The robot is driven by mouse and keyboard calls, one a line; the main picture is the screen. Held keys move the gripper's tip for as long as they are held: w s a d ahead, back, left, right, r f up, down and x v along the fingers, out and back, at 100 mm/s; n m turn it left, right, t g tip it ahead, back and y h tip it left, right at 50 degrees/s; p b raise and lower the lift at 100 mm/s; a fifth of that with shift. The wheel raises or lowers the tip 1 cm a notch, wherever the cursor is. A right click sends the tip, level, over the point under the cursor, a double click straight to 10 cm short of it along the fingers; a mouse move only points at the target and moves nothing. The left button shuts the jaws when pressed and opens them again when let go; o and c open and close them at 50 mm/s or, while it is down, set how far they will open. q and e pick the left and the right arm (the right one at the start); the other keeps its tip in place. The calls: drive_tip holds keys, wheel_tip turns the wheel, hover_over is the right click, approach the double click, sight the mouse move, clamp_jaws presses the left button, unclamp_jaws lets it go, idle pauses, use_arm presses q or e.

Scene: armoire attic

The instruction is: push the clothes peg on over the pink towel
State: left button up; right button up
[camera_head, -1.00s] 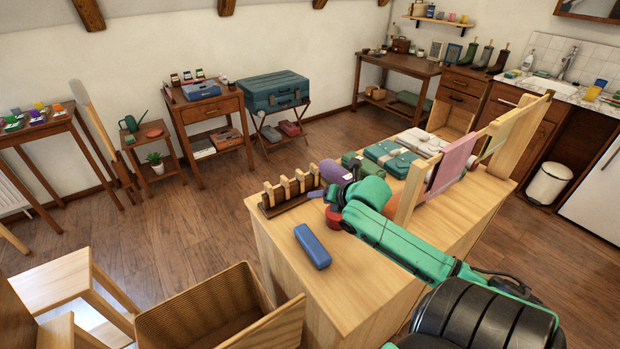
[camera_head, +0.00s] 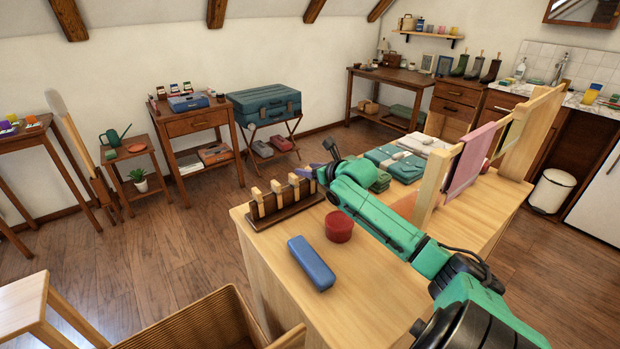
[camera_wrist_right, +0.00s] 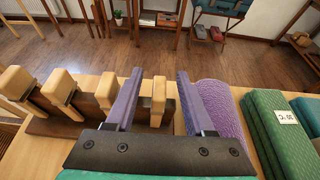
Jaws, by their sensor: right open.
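Several wooden clothes pegs stand upright in a dark wooden rack (camera_head: 295,205) at the worktop's far left corner. In the right wrist view, the rightmost peg (camera_wrist_right: 158,90) stands between the two purple fingers of my right gripper (camera_wrist_right: 158,76). The fingers are apart, and I cannot tell whether either touches the peg. In the head view, my right gripper (camera_head: 318,172) is at the rack's right end and hides that peg. The pink towel (camera_head: 470,158) hangs over a wooden rail at the right, away from the gripper. My left gripper is out of view.
A blue case (camera_head: 311,263) and a red round tub (camera_head: 339,226) sit on the worktop (camera_head: 275,245). A purple roll (camera_wrist_right: 222,110) and green folded cloth (camera_wrist_right: 275,125) lie right of my right gripper. The rail's wooden post (camera_head: 431,185) stands near my right forearm.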

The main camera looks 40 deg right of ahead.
drive_tip(key=x, duration=0.2)
drive_tip(key=shift+w+f, duration=0.2)
drive_tip(key=shift+w, duration=0.1)
drive_tip(key=shift+s, duration=0.1)
clamp_jaws()
drive_tip(key=shift+r, duration=0.1)
